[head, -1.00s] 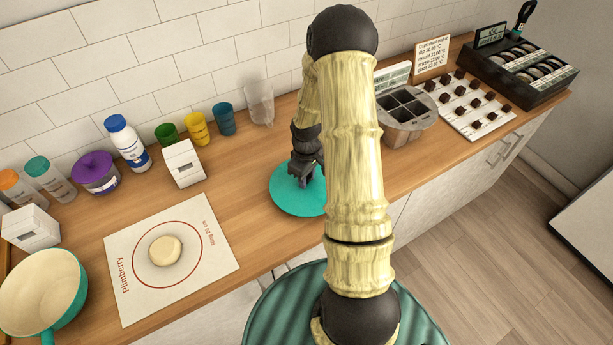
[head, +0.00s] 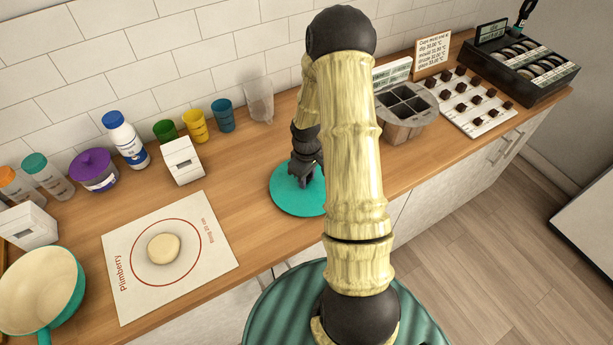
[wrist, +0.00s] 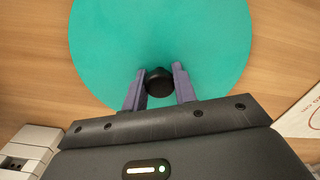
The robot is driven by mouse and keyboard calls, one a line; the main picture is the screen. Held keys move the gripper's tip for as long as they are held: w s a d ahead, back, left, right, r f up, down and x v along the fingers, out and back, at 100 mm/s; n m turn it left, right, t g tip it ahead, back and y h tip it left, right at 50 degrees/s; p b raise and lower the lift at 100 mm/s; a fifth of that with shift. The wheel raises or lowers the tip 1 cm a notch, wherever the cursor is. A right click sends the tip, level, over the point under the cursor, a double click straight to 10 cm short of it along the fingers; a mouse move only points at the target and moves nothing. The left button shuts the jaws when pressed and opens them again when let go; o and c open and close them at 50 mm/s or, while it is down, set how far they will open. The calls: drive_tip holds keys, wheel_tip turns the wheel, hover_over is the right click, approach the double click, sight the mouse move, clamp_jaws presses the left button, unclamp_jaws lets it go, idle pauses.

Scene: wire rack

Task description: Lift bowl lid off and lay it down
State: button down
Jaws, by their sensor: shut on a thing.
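The bowl lid is a flat round teal disc (head: 297,199) with a black knob (wrist: 159,81), at the middle of the counter near its front edge. My gripper (wrist: 158,88) is shut on the black knob, with one finger on each side of it. In the head view my gripper (head: 301,176) is over the lid, and my arm hides the lid's right part. No bowl shows under the lid; whether the lid touches the counter or hangs just above it I cannot tell.
A white mat (head: 205,270) with a dough ball (head: 163,249) lies to the left. A white box (head: 183,161), cups (head: 196,126) and a clear tumbler (head: 259,100) stand behind. A grey compartment tin (head: 406,121) stands to the right. Bare wood (head: 235,195) lies left of the lid.

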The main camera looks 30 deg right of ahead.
drive_tip(key=c, duration=1)
unclamp_jaws()
drive_tip(key=shift+c, duration=0.2)
drive_tip(key=shift+r, duration=0.15)
wheel_tip(320, 180, up, 17)
drive_tip(key=b, duration=0.2)
drive_tip(key=shift+a, duration=0.1)
drive_tip(key=s+a+m+t, duration=0.2)
drive_tip(key=s+a+m, duration=0.2)
drive_tip(key=s+a, duration=0.8)
drive_tip(key=shift+s+a+r+m+t, duration=0.3)
drive_tip(key=shift+a+r+m, duration=0.1)
drive_tip(key=shift+a, duration=0.35)
